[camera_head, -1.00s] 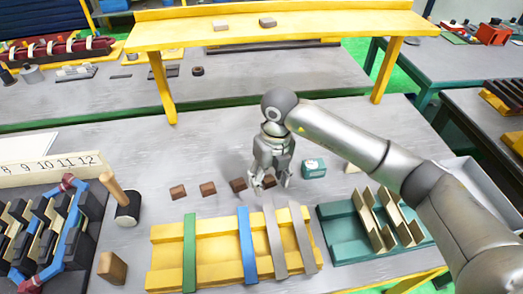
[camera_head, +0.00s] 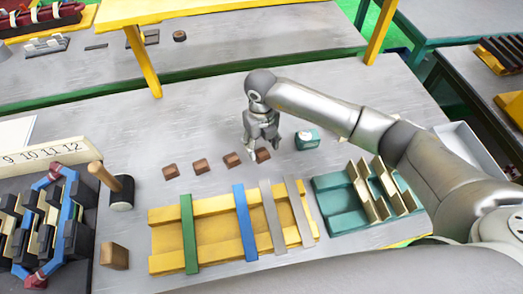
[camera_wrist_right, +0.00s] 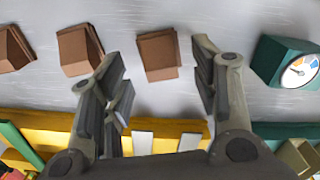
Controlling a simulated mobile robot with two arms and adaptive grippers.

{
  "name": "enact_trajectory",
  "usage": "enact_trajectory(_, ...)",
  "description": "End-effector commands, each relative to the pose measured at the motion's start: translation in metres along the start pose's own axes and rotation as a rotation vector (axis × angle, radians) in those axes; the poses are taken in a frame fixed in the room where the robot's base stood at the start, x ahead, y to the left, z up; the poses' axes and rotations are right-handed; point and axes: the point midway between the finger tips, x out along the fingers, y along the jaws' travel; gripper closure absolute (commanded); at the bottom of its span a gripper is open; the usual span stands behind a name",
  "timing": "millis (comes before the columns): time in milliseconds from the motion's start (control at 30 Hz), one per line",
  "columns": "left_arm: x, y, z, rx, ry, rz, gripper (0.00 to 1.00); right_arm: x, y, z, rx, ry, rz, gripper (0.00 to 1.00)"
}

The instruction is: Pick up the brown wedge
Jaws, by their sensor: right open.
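Several small brown wedges stand in a row on the grey table: the leftmost wedge (camera_head: 171,172), two middle wedges (camera_head: 200,165) (camera_head: 232,159) and the rightmost wedge (camera_head: 263,155). My right gripper (camera_head: 262,146) points down at the rightmost wedge and partly covers it in the head view. In the right wrist view my right gripper (camera_wrist_right: 160,62) is open, and one brown wedge (camera_wrist_right: 158,54) shows between its fingers, with a gap on each side. Another wedge (camera_wrist_right: 80,48) lies just left of the left finger. My left gripper is not in view.
A small teal box with a dial (camera_head: 307,140) stands close to the right of the gripper. A yellow rack with coloured strips (camera_head: 175,214) and a teal rack (camera_head: 335,207) lie in front. A mallet (camera_head: 122,190) and stator parts are left. Table behind the wedges is clear.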

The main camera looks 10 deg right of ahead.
Motion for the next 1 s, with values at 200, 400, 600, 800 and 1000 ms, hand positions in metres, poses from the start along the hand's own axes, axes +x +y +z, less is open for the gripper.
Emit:
enact_trajectory(200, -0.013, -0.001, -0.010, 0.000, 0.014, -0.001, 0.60, 0.025, 0.000, 0.001, 0.000, 0.001, 0.000, 0.45)
enact_trajectory(400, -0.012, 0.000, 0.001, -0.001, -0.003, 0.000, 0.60, 0.029, 0.000, 0.001, -0.001, -0.001, 0.000, 0.45)
enact_trajectory(600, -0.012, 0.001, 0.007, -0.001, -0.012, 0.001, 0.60, 0.029, 0.000, 0.001, -0.001, -0.001, 0.000, 0.61)
enact_trajectory(800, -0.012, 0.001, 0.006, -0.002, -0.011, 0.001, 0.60, 0.028, 0.000, 0.002, -0.001, -0.001, 0.000, 0.87)
enact_trajectory(1000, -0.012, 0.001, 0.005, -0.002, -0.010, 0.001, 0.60, 0.028, 0.000, 0.002, -0.001, -0.001, 0.000, 0.94)
